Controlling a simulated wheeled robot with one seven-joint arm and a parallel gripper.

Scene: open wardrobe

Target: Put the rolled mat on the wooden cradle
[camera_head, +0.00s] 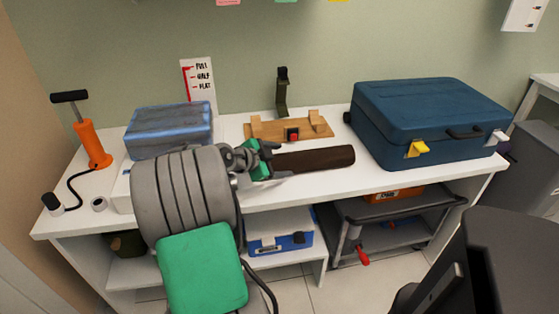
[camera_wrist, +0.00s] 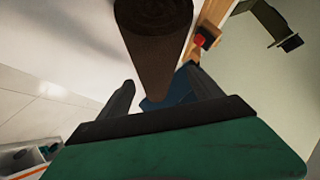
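The rolled mat (camera_head: 318,159) is a dark brown cylinder lying crosswise along the front of the white worktop. It also shows in the wrist view (camera_wrist: 155,45), reaching down from the top edge. The wooden cradle (camera_head: 288,130), a light board with raised end blocks, sits just behind it; part shows in the wrist view (camera_wrist: 211,18). My gripper (camera_head: 280,166) is at the mat's left end in the head view. In the wrist view its fingers (camera_wrist: 160,76) are spread, with gaps to the mat on both sides. My arm hides the worktop to the left.
A blue suitcase (camera_head: 430,118) stands to the right of the mat. A green-black stand (camera_head: 282,95) is behind the cradle. A blue-grey bundle (camera_head: 168,128) and an orange pump (camera_head: 92,145) are at the left. A cart (camera_head: 395,207) is under the worktop.

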